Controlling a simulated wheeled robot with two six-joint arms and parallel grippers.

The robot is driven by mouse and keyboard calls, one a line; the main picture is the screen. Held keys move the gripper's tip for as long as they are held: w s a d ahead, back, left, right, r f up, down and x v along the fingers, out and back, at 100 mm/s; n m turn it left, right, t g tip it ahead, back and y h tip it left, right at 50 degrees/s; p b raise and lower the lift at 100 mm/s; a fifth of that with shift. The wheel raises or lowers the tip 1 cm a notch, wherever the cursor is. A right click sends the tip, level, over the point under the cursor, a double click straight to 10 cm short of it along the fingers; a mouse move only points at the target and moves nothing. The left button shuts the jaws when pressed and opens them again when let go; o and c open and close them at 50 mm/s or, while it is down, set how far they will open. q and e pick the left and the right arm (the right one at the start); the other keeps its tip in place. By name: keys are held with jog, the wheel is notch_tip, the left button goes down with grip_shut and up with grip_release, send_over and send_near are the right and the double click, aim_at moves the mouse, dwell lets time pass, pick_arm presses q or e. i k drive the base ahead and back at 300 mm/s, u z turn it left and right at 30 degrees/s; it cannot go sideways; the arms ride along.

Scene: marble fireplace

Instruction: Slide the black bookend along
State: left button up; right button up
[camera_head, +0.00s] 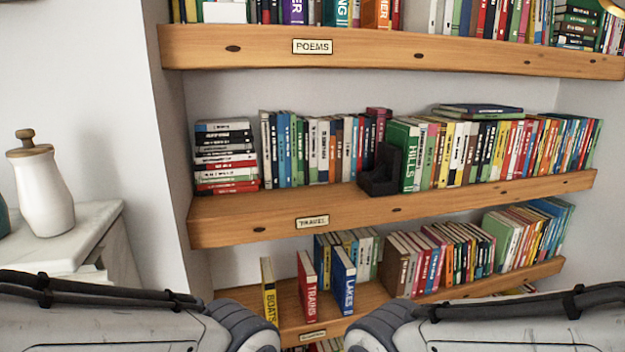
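The black bookend (382,174) stands on the middle shelf (250,213), the one labelled TRAVEL. Its base lies near the shelf's front edge and its upright part is next to the green HILLS book (410,160). Upright books (320,150) stand to its left and behind it. I cannot tell whether it touches the green book. My two arms come in at the bottom left and bottom right of the head view. Neither gripper shows in the frame.
A stack of flat books (226,157) is at the shelf's left end. A bare wood strip runs along the shelf front. The lower shelf (290,299) holds spaced books, including the red TRAINS book (308,285). A white jar (43,190) stands on the mantel (85,232) at left.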

aim_at(384, 181)
jog(key=z, duration=0.05)
jog(key=k, duration=0.6)
jog(key=z, duration=0.4)
jog(key=i, duration=1.6)
jog(key=u, duration=0.6)
